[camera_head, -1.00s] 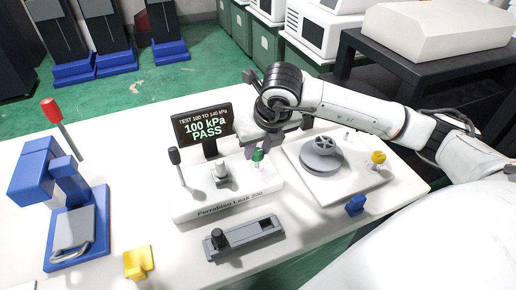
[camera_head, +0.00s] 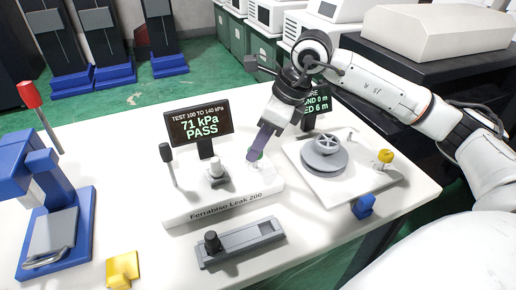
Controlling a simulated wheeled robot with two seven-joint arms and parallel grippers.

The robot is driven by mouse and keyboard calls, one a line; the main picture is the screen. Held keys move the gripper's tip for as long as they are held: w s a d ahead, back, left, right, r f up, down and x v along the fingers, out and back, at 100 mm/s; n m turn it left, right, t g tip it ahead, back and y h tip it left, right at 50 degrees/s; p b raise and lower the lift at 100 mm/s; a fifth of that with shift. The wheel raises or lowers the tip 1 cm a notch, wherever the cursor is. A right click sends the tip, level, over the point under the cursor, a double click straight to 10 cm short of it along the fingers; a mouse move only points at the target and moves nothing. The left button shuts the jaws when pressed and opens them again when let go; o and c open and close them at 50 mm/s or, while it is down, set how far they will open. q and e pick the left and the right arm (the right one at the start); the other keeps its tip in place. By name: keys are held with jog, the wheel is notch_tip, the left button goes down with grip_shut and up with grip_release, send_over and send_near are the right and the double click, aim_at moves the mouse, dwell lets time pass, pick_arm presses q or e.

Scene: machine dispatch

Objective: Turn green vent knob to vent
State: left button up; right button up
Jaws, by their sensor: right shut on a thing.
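The leak tester (camera_head: 226,201) is a white unit labelled "Ferrabiso Leak 200" at the middle of the white table. The green vent knob (camera_head: 254,154) is at its right end, mostly hidden by my right gripper. My right gripper (camera_head: 257,156) points down and is shut on the knob, tilted with its wrist to the upper right. The tester's screen (camera_head: 199,122) reads "71 kPa PASS". My left gripper is not in view.
A black lever (camera_head: 168,165) and a grey fixture (camera_head: 217,172) stand on the tester. A grey slider block (camera_head: 240,243) lies in front. A round-lidded plate (camera_head: 323,156) with a yellow knob (camera_head: 384,157) is at right. A blue press (camera_head: 53,215) stands at left.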

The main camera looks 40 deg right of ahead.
jog(key=n, duration=0.2)
jog(key=n+g+y, duration=0.1)
jog(key=shift+w+d+r+n, duration=0.1)
jog(key=shift+w+n, duration=0.05)
jog(key=shift+n, duration=0.25)
jog(key=n+g, duration=0.1)
jog(key=n, duration=0.3)
jog(key=shift+w+y, duration=0.1)
jog(key=shift+y, duration=0.2)
jog(key=shift+g, duration=0.3)
jog(key=o, duration=1.1)
jog(key=shift+c, duration=0.2)
jog(key=v, duration=1)
jog(key=shift+d, duration=0.1)
